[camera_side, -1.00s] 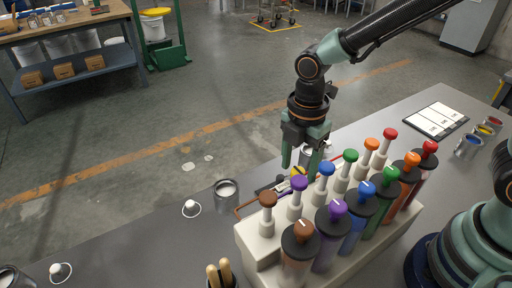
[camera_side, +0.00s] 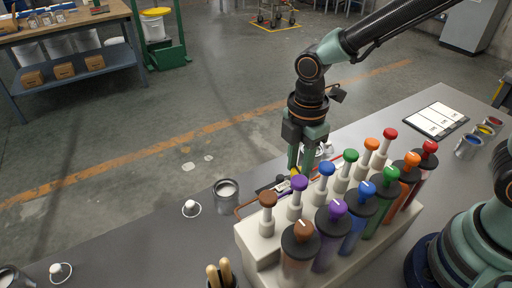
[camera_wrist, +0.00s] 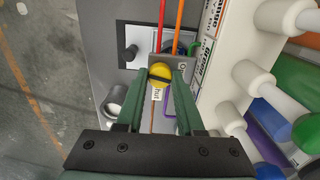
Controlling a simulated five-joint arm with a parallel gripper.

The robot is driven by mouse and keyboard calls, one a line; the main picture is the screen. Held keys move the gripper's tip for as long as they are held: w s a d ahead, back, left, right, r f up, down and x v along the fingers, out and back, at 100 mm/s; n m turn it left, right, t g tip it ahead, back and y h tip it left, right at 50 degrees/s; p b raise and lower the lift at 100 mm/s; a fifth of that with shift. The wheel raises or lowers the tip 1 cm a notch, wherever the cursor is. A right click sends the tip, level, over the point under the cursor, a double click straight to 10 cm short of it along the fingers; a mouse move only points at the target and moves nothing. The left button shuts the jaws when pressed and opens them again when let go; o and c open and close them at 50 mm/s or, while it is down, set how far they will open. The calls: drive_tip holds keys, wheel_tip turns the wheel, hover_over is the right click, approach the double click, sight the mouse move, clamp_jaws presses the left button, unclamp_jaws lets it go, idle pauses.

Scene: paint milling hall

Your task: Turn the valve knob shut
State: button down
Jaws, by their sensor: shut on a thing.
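The valve knob (camera_wrist: 160,72) is small, round and yellow, with a dark mark across it, and sits between my fingertips in the wrist view. A white label (camera_wrist: 157,96) reading "shut" lies just below it there. In the side view only a bit of the yellow knob (camera_side: 296,171) shows, behind the rack and below the fingers. My gripper (camera_side: 300,168) points down over it, its green fingers shut on the knob from both sides. The fingers also show in the wrist view (camera_wrist: 160,84).
A white rack (camera_side: 262,247) of coloured-capped bottles stands close beside the knob. Red and orange rods (camera_wrist: 178,28) run from near the knob. An open tin (camera_side: 226,195) stands to the left. A clipboard (camera_side: 437,119) lies at the right on the grey bench.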

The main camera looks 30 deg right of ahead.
drive_tip(key=m, duration=0.4)
drive_tip(key=shift+m, duration=0.3)
drive_tip(key=m, duration=0.3)
drive_tip(key=shift+r+m, duration=0.1)
drive_tip(key=shift+m, duration=0.3)
drive_tip(key=m, duration=0.3)
drive_tip(key=shift+m, duration=2.1)
drive_tip(key=c, duration=0.5)
unclamp_jaws()
drive_tip(key=shift+c, duration=0.2)
